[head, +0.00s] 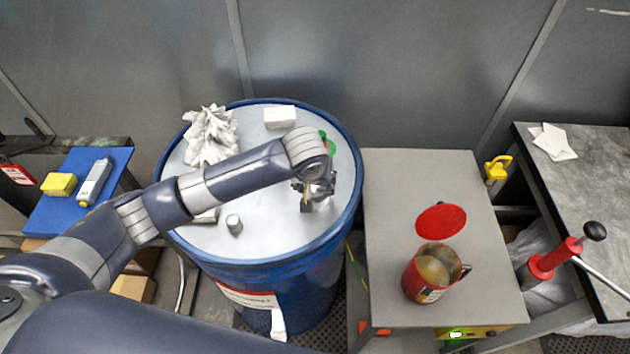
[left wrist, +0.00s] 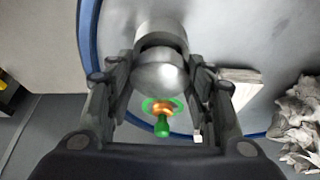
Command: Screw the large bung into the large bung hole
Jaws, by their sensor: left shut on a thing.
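A blue-rimmed drum (head: 262,250) stands in the middle of the head view with a light grey top. My left gripper (head: 318,200) is over the right part of that top, pointing down. In the left wrist view my left gripper (left wrist: 160,95) is shut on a rounded silver metal piece (left wrist: 160,70) with a dark slot, which looks like the large bung. The gripper hides the place under it in the head view. I cannot see the large bung hole or tell whether the piece sits in it. My right gripper is not in view.
A green fitting (head: 328,143) is near the rim behind the gripper. Crumpled white cloth (head: 210,135), a white block (head: 279,117) and a small grey cylinder (head: 234,224) are on the drum top. A grey table (head: 395,190) at right holds a red can (head: 412,280) and red disc (head: 440,220).

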